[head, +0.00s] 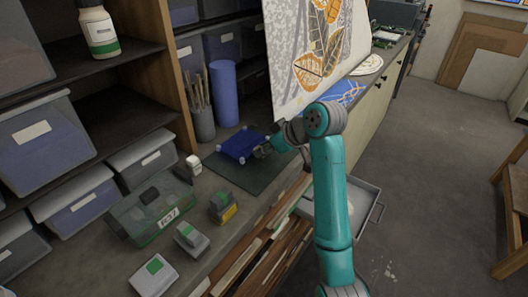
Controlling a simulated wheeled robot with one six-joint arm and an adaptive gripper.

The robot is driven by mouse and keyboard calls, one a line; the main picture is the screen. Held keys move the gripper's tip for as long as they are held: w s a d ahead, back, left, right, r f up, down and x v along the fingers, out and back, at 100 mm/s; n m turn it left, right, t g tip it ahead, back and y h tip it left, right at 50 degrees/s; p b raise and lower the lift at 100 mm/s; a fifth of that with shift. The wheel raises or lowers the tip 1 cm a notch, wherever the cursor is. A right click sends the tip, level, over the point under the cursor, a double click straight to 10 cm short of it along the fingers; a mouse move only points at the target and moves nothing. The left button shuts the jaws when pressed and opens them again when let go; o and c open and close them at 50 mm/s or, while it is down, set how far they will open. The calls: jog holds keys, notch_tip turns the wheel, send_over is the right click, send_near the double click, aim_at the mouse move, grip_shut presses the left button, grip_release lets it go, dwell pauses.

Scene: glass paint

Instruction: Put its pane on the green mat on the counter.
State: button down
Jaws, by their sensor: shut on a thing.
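A dark green mat (252,182) lies on the counter (185,232), left of my arm. A blue square piece (238,145), which looks like the pane, is over the far part of the mat. My gripper (264,150) is shut on its right edge. The piece looks roughly level. I cannot tell if it touches the mat or hangs just above it. The fingertips are small and partly hidden by the wrist.
A jar of brushes (202,118) and a blue cylinder (223,92) stand behind the mat. A small white bottle (194,165), a clear box (150,212) and several small blocks are to the left. A patterned panel (306,55) rises at the right. A drawer (362,212) is open below.

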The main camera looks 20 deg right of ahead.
jog(key=shift+f, duration=0.65)
jog(key=shift+f, duration=0.1)
jog(key=c, duration=0.9)
grip_release()
jog(key=shift+c, duration=0.2)
jog(key=v, duration=0.7)
jog(key=shift+s+d+r, duration=0.15)
jog(key=shift+s+r, duration=0.05)
jog(key=shift+r, duration=0.05)
